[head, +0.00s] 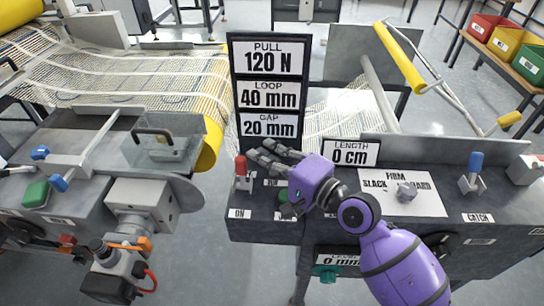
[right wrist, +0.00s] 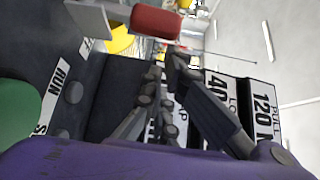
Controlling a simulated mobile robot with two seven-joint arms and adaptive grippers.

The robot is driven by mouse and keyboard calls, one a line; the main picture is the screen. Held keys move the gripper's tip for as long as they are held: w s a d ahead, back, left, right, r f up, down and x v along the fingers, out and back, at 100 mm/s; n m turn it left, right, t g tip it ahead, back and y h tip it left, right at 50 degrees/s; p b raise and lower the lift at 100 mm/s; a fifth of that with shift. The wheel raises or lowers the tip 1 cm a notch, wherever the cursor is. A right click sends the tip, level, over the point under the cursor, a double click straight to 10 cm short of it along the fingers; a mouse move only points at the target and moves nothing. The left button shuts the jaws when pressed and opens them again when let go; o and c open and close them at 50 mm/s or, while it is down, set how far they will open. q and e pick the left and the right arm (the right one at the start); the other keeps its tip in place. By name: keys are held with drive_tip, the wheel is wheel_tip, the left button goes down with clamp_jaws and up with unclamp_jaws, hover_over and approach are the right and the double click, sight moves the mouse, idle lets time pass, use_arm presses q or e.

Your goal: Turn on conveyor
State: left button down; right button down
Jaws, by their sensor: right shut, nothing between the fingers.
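A red-capped lever (head: 241,175) stands upright on the dark control console (head: 265,228), above a label with "ON" (head: 239,213). Its red cap also shows at the top of the right wrist view (right wrist: 156,22). My right gripper (head: 264,155) is shut and empty, its fingers pointing left just right of and behind the red lever, apart from it. In the right wrist view the fingers (right wrist: 166,72) are together with nothing between them. A green button (head: 286,204) is partly hidden below my gripper; a "RUN" label (right wrist: 57,88) shows beside green in the wrist view. My left gripper is not in view.
A sign stack (head: 268,95) reading PULL, LOOP and GAP rises close behind my right gripper. A dial (head: 405,192) and a blue-capped lever (head: 473,170) are on the right of the console. Mesh (head: 150,75) runs over a yellow roller (head: 210,145) at left.

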sight(246, 158)
drive_tip(key=s+n+b, duration=0.1)
drive_tip(key=b, duration=0.1)
drive_tip(key=s+n+y+b, duration=0.1)
drive_tip(key=b, duration=0.1)
drive_tip(key=shift+s+a+f+t+y, duration=0.1)
drive_tip(key=shift+a+f+t+y, duration=0.1)
drive_tip(key=shift+f+t+y, duration=0.15)
drive_tip(key=shift+s+r+n+y+b, duration=0.4)
drive_tip(key=shift+n+b, duration=0.3)
drive_tip(key=shift+b, duration=0.15)
drive_tip(key=shift+s+r+t, duration=0.2)
drive_tip(key=shift+s+t, duration=0.05)
drive_tip(key=shift+s, duration=0.75)
drive_tip(key=shift+s+f, duration=0.1)
drive_tip(key=shift+s, duration=0.05)
drive_tip(key=shift+s+d+f, duration=0.1)
drive_tip(key=shift+d+f, duration=0.05)
